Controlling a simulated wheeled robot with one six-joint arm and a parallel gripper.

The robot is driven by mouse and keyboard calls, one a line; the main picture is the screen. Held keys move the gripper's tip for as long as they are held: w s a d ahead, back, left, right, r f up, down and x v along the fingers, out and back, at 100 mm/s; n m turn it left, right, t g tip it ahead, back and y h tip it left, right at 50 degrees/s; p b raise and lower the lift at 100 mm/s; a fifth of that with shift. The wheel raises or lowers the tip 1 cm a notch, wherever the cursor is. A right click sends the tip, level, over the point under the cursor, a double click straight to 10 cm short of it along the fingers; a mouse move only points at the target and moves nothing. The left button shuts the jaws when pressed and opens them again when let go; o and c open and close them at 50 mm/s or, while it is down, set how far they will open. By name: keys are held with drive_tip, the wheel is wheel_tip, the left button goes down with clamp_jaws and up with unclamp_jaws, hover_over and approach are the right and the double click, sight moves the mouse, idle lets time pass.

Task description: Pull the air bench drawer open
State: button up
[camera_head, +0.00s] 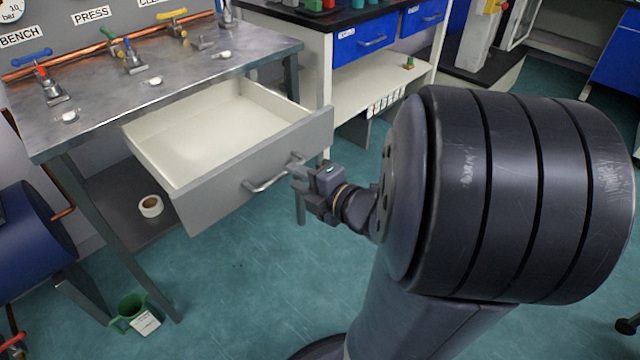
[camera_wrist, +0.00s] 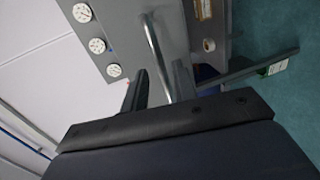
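The grey air bench drawer (camera_head: 225,177) hangs pulled well out under the metal bench top (camera_head: 160,80) in the head view. Its pale inside is empty. A bar handle (camera_head: 268,183) is on its front. My gripper (camera_head: 298,168) is at the right end of this handle. In the wrist view the handle (camera_wrist: 155,50) runs down between the two dark fingers of my gripper (camera_wrist: 162,80). The fingers stand apart, with gaps seeming to show beside the bar. Contact with the bar is hard to tell.
Valves with coloured levers (camera_head: 125,55) stand on the bench. A tape roll (camera_head: 150,206) lies on the shelf below. A green jug (camera_head: 135,313) is on the floor by the bench leg. A blue-drawer bench (camera_head: 365,45) stands behind. The teal floor (camera_head: 240,285) before the drawer is clear.

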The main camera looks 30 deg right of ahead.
sight(285, 173)
drive_tip(key=p+v, duration=0.1)
drive_tip(key=v, duration=0.5)
drive_tip(key=shift+s, duration=0.2)
drive_tip(key=shift+w, duration=0.1)
idle(0.4)
drive_tip(key=shift+b+x, duration=1.3)
drive_tip(key=shift+x, duration=4.05)
